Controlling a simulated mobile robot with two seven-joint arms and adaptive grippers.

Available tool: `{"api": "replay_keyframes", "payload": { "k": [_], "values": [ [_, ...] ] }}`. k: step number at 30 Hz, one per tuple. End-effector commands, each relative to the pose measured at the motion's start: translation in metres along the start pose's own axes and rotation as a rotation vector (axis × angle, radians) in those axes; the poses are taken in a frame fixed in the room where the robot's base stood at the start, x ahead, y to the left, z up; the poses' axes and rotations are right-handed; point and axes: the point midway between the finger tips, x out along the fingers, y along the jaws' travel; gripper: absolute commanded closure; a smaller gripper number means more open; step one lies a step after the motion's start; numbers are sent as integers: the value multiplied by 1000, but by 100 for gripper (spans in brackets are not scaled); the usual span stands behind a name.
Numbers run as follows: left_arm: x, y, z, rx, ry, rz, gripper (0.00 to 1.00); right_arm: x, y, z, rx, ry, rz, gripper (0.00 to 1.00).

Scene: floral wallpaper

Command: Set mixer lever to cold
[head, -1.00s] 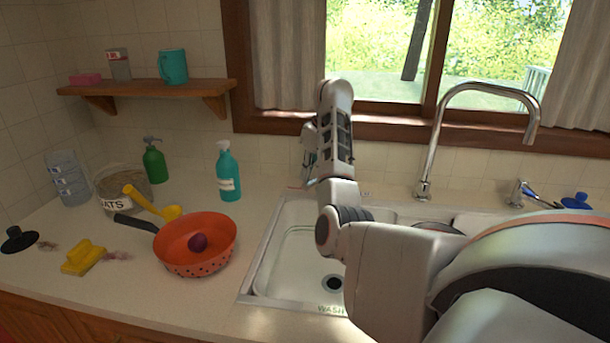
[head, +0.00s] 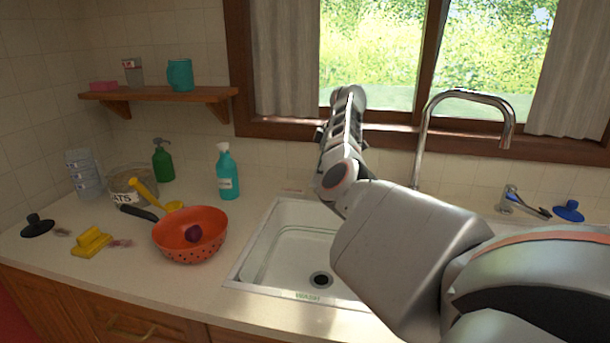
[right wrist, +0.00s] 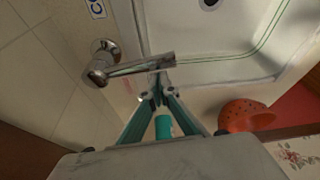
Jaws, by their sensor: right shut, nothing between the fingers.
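In the right wrist view, a chrome mixer lever (right wrist: 135,68) reaches from its round base (right wrist: 100,62) toward the right, beside the sink. My right gripper (right wrist: 158,94) is shut and empty, its fingertips close to the lever's free end. I cannot tell whether they touch. A label (right wrist: 97,8) beginning "CO" is cut off at the top edge. In the head view my right arm and gripper (head: 322,135) hide this lever. Another chrome lever with a blue part (head: 525,203) stands right of the tall faucet (head: 425,140). My left gripper is not in view.
The sink (head: 275,250) lies partly behind my right arm. A red colander (head: 175,240), teal spray bottle (head: 226,178), green bottle (head: 163,163) and yellow sponge (head: 90,243) stand on the left counter. A shelf (head: 160,95) hangs above. A blue plunger-like item (head: 568,212) sits at right.

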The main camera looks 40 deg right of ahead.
Motion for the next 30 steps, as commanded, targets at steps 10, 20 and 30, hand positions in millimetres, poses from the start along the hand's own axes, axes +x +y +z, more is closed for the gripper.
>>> {"api": "replay_keyframes", "payload": {
  "k": [10, 20, 30],
  "values": [
    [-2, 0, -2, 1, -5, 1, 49, -8, 1, 19, -261, 1, -92, 100],
    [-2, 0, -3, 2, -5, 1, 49, -10, 3, 32, -294, -1, -104, 100],
    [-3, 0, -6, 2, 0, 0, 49, -12, 4, 36, -292, -4, -102, 100]
  ]
}}
